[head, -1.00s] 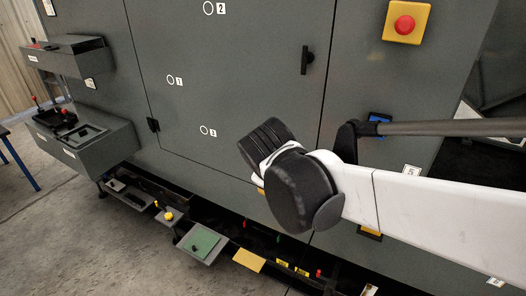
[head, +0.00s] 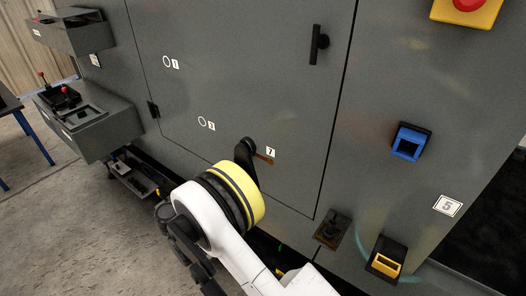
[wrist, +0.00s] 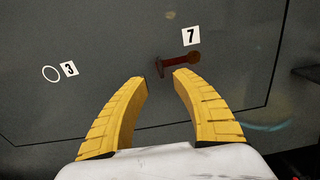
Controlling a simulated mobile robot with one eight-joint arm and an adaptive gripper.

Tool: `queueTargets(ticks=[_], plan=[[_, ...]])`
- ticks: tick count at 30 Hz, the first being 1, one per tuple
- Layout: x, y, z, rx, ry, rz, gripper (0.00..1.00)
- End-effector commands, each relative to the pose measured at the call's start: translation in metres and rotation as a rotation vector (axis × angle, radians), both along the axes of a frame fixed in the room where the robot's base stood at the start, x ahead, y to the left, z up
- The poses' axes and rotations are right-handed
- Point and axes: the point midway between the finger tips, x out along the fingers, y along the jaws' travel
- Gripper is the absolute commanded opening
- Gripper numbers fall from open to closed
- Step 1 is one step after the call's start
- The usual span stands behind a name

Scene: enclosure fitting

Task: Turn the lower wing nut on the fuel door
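The fuel door (head: 235,75) is a large grey panel and appears shut. Near its lower edge, beside a label 7, is a small red-brown bar-shaped fitting that looks like the lower wing nut (head: 264,158). In the wrist view the wing nut (wrist: 179,62) lies just beyond the fingertips, its left end over the gap and its bar reaching right past the right fingertip. My gripper (wrist: 160,78) has two yellow fingers, apart and empty. I see no clear contact. In the head view my arm comes up from below and hides most of the fingers.
A black handle (head: 316,44) is on the door's right side. To the right are a blue-framed fitting (head: 409,142), a yellow-and-black one (head: 386,260) and a label 5. Grey boxes (head: 88,120) jut out at left. Open floor lies at lower left.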

Motion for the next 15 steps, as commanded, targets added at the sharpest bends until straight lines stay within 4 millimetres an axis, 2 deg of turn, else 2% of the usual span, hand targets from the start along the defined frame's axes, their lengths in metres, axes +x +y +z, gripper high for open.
queueTargets(ticks=[2, 5, 8, 15], plan=[[-0.003, 0.006, -0.007, -0.033, -0.001, 0.005, 0.32], [-0.001, 0.004, -0.010, -0.047, -0.002, 0.004, 0.32], [0.010, -0.005, -0.010, -0.047, -0.002, 0.002, 0.32], [0.049, -0.035, -0.012, -0.045, -0.002, 0.002, 0.32]])
